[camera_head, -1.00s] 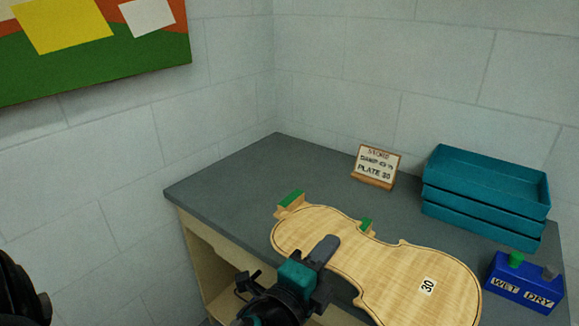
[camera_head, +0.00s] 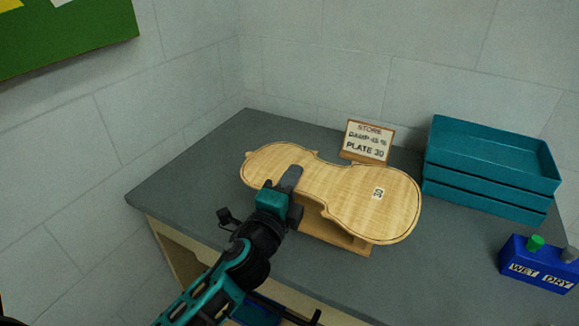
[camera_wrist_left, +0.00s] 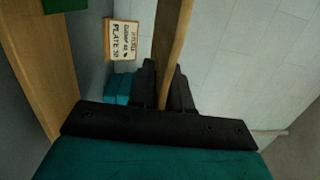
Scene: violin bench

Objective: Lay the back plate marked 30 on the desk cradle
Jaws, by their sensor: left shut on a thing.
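The violin back plate marked 30 (camera_head: 345,190) is pale wood with a dark edge line; its number label faces up. My left gripper (camera_head: 290,180) is shut on its near edge at the waist. In the left wrist view the plate (camera_wrist_left: 173,40) shows edge-on between the fingers (camera_wrist_left: 165,85). The wooden desk cradle (camera_head: 340,236) lies beneath the plate, mostly hidden by it. In the left wrist view the cradle's wood (camera_wrist_left: 45,70) and a green pad (camera_wrist_left: 65,5) show apart from the plate, with a gap between. My right gripper is not in view.
The grey desk (camera_head: 190,170) stands in a wall corner. A small sign reading PLATE 30 (camera_head: 367,141) stands behind the plate. Teal stacked trays (camera_head: 490,175) are at the back right, a blue WET/DRY box (camera_head: 538,265) at the right. The desk's left part is bare.

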